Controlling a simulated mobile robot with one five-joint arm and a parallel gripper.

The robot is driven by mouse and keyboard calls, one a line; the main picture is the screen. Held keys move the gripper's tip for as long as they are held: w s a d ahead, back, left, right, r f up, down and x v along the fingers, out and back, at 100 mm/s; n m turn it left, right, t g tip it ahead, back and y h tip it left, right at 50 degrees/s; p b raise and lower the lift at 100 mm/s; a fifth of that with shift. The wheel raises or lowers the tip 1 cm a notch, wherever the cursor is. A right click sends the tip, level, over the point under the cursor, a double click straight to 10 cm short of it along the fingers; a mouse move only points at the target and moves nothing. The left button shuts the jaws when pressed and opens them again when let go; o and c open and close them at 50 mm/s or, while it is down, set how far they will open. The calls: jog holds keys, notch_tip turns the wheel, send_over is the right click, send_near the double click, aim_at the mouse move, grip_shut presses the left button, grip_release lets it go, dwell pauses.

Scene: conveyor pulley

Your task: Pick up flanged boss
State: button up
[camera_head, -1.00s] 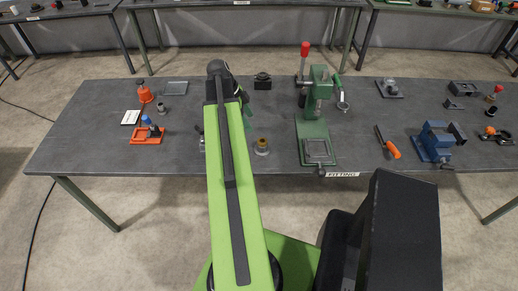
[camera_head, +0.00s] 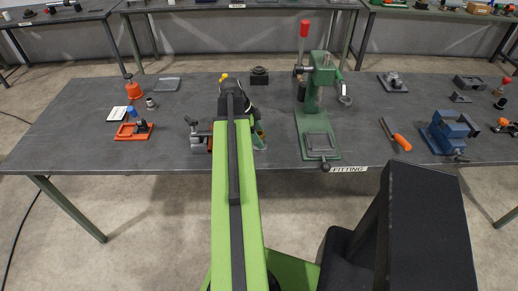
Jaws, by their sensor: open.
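My gripper (camera_head: 258,138) is at the end of my green arm, low over the front middle of the grey table (camera_head: 80,135). Only part of it shows to the right of the arm; its jaws are open. A small round piece with a brass-coloured top and pale base, perhaps the flanged boss, stood here earlier and is now hidden behind my arm and gripper. I cannot tell whether the jaws are around it. A small grey ring-like piece (camera_head: 150,103) stands at the left of the table; I cannot tell whether it is the boss.
A grey vice (camera_head: 200,138) sits close left of my arm. A green press (camera_head: 318,110) with a red-knobbed lever stands close right. An orange fixture (camera_head: 133,131) and orange oil can (camera_head: 132,88) are left; an orange-handled tool (camera_head: 396,136) and blue vice (camera_head: 448,135) are right.

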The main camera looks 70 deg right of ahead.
jog(key=shift+s+f, duration=0.15)
jog(key=shift+f, duration=0.4)
jog(key=shift+r, duration=0.15)
grip_shut()
